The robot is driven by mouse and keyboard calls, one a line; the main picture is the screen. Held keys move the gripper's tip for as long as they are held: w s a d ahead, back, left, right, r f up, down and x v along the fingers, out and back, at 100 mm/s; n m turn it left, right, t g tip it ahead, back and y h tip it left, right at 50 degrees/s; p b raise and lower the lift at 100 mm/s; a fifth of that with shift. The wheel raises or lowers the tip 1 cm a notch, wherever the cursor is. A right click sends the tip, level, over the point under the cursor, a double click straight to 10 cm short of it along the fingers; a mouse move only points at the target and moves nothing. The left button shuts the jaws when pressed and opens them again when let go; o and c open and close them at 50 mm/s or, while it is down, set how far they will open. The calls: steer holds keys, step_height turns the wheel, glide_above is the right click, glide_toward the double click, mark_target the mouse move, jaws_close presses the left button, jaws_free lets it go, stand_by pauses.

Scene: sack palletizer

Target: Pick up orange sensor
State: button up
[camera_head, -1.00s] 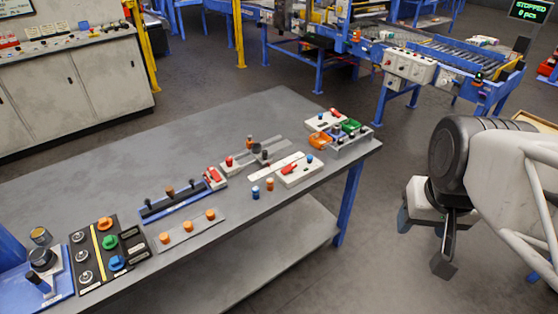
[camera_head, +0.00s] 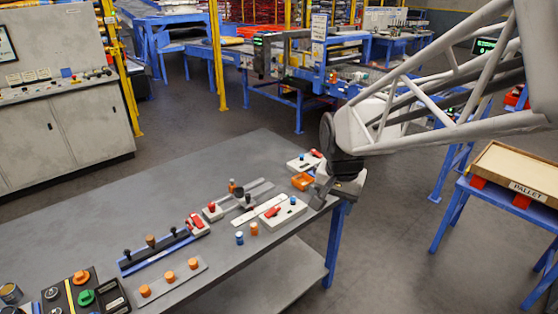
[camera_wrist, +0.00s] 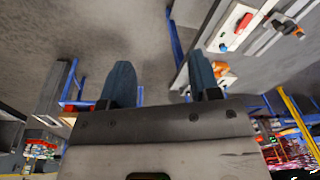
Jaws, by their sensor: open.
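A small orange cylinder (camera_head: 254,228), which looks like the orange sensor, stands upright on the grey workbench (camera_head: 205,165), next to a similar blue cylinder (camera_head: 240,238). My gripper (camera_head: 318,197) is over the bench's right end, to the right of the orange cylinder and apart from it. In the wrist view my gripper's two fingers (camera_wrist: 162,82) are spread with nothing between them. I cannot make out the orange cylinder in the wrist view.
A white block with red and blue parts (camera_head: 284,215) lies between the cylinders and my gripper. A strip with several orange knobs (camera_head: 170,280) lies at front left. A pallet stand (camera_head: 500,180) is at right.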

steer(key=w+a+f+m, duration=0.3)
steer(key=w+a+f, duration=0.5)
steer(key=w+a, duration=0.3)
steer(key=m+g, duration=0.1)
steer(key=m, duration=0.1)
glide_above(254, 225)
steer(key=f, duration=1.1)
steer(key=shift+s+d+f, duration=0.1)
steer(key=shift+s+f, duration=0.1)
steer(key=shift+f, duration=0.05)
steer(key=shift+w+a+f, duration=0.1)
steer(key=shift+a+f, duration=0.15)
steer(key=shift+f, duration=0.1)
steer(key=shift+f, duration=1.2)
steer(key=shift+w+d+f, duration=0.1)
steer(key=shift+f, duration=1.2)
steer(key=shift+w+f, duration=0.1)
steer(key=shift+f, duration=1.2)
